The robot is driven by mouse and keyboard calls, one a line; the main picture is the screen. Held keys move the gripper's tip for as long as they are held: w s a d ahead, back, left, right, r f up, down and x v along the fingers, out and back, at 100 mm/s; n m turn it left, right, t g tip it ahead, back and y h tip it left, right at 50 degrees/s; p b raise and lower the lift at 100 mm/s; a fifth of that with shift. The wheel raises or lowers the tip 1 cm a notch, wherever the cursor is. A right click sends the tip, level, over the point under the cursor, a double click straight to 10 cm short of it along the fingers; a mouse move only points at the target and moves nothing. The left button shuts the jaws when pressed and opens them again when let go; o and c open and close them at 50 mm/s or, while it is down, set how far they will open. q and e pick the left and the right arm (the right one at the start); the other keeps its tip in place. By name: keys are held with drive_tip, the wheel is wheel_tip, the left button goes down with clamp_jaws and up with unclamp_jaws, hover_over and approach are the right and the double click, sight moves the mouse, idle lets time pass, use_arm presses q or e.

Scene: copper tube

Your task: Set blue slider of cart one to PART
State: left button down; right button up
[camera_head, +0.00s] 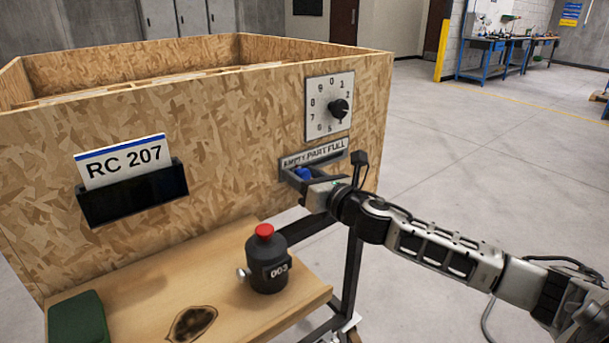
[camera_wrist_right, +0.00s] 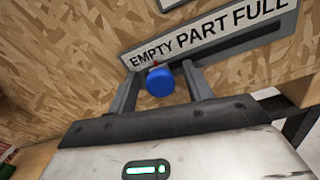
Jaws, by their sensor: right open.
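The blue slider (camera_head: 303,173) is a round blue knob on the front of the wooden cart (camera_head: 235,150). It sits under the label strip (camera_head: 313,152) reading EMPTY PART FULL, near the EMPTY word. In the right wrist view the blue slider (camera_wrist_right: 160,81) shows below the right end of EMPTY, left of PART. My right gripper (camera_head: 300,180) is at the slider; its open fingers (camera_wrist_right: 163,88) stand on either side of the knob. I cannot tell whether either finger touches it. My left gripper is not in view.
A numbered dial (camera_head: 338,108) is above the label. An RC 207 card (camera_head: 122,160) sits in a black holder at left. On the wooden shelf (camera_head: 130,290) stand a black canister with red button (camera_head: 267,262) and a green object (camera_head: 78,318). Floor is clear at right.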

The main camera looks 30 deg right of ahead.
sight(316, 161)
clamp_jaws()
drive_tip(key=d+b, duration=0.1)
drive_tip(key=d, duration=0.5)
drive_tip(key=shift+w, duration=0.2)
unclamp_jaws()
drive_tip(key=shift+s+d+f+b, duration=0.1)
drive_tip(key=shift+s+f+b, duration=0.05)
drive_tip(key=shift+s+b, duration=0.3)
drive_tip(key=s+d, duration=0.1)
drive_tip(key=s, duration=1.4)
drive_tip(key=shift+r, duration=0.2)
